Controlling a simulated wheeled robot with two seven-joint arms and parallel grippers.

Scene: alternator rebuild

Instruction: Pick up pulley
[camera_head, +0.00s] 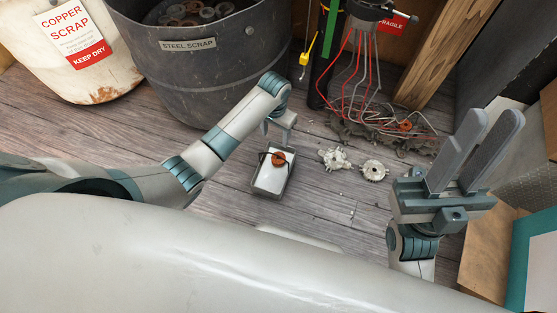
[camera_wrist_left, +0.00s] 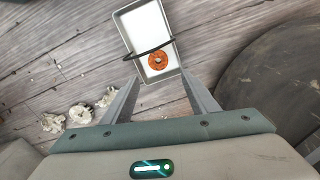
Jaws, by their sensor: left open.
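A small orange-brown disc with a centre hole, which looks like the pulley (camera_head: 278,159), lies in a pale shallow tray (camera_head: 266,186) on the floor. A thin black belt or ring (camera_wrist_left: 150,50) crosses the tray next to the disc. The disc (camera_wrist_left: 158,60) and the tray (camera_wrist_left: 131,37) also show in the left wrist view. My left gripper (camera_head: 281,128) is open and empty, just above the tray's far end; its fingers (camera_wrist_left: 160,80) frame the tray in the wrist view. My right gripper (camera_head: 492,115) is open and empty at the right, fingers pointing up.
Two silver toothed parts (camera_head: 335,159) (camera_head: 374,170) lie right of the tray. A steel scrap bin (camera_head: 200,85) and a copper scrap bin (camera_head: 70,50) stand behind left. Tangled wires and dark debris (camera_head: 385,135) lie behind right. Floor before the silver parts is mostly clear.

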